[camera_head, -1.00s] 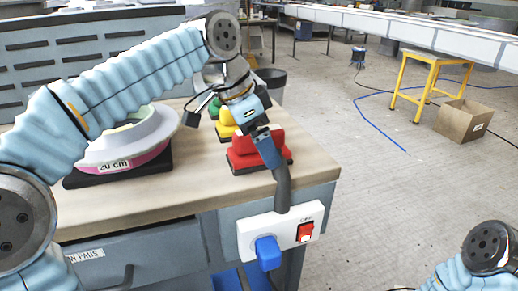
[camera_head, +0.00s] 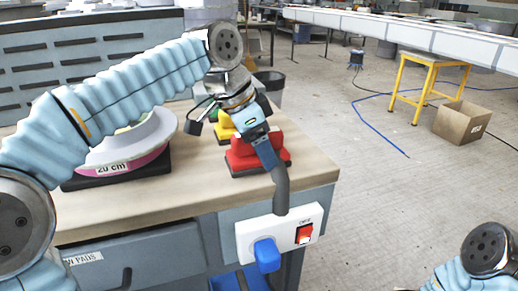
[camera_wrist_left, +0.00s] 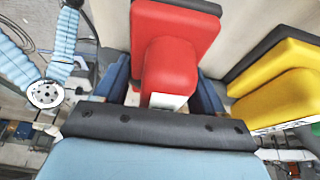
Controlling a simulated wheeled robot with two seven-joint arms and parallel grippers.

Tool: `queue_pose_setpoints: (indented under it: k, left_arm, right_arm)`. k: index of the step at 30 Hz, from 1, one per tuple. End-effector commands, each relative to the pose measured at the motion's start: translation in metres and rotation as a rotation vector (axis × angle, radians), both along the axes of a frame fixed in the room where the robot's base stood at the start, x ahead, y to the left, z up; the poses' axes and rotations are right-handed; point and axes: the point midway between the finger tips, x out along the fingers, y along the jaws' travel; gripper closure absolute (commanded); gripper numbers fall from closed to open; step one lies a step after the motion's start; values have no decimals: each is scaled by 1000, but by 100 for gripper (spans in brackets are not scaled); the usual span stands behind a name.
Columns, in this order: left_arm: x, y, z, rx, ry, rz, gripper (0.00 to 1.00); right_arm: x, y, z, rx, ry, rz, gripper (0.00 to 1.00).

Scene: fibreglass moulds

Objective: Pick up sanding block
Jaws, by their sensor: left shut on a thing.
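The red sanding block (camera_head: 243,158) has a raised handle and a dark base, and sits near the front right of the workbench (camera_head: 190,195). My left gripper (camera_head: 266,152) is at the block, coming down from above. In the left wrist view its two blue fingers lie on either side of the red handle (camera_wrist_left: 170,70), and it is shut on it. The block still appears to rest on the bench top. A yellow block (camera_head: 224,128) stands behind it, partly hidden by my arm; the yellow block (camera_wrist_left: 275,85) is to the right in the wrist view. My right gripper is out of view.
A round grey and pink mould marked 20 cm (camera_head: 130,148) sits on a dark base to the left. A white socket box (camera_head: 285,234) with a blue plug and red switch is on the bench front, a thick grey cable above it. Open floor lies to the right.

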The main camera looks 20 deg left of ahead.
Motion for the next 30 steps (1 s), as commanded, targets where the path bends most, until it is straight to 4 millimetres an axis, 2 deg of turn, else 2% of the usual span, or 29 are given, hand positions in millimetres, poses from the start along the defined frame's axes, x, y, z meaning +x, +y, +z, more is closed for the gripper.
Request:
queue_pose_setpoints:
  k: [5, 9, 16, 21, 24, 30]
  left_arm:
    - [1, 0, 11, -2, -3, -1, 66]
    - [-1, -1, 37, -2, -5, -2, 66]
    - [-51, -11, 93, -3, -6, -4, 66]
    - [-96, -20, 112, -1, -4, -4, 66]
    - [-114, -24, 120, 0, -3, -2, 66]
    - [-135, -28, 129, 0, -1, -2, 66]
  right_arm:
    - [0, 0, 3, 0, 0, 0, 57]
    - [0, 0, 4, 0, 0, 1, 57]
    - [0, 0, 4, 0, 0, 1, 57]
    - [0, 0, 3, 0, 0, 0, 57]
    - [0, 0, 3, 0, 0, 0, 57]
    - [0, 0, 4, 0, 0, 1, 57]
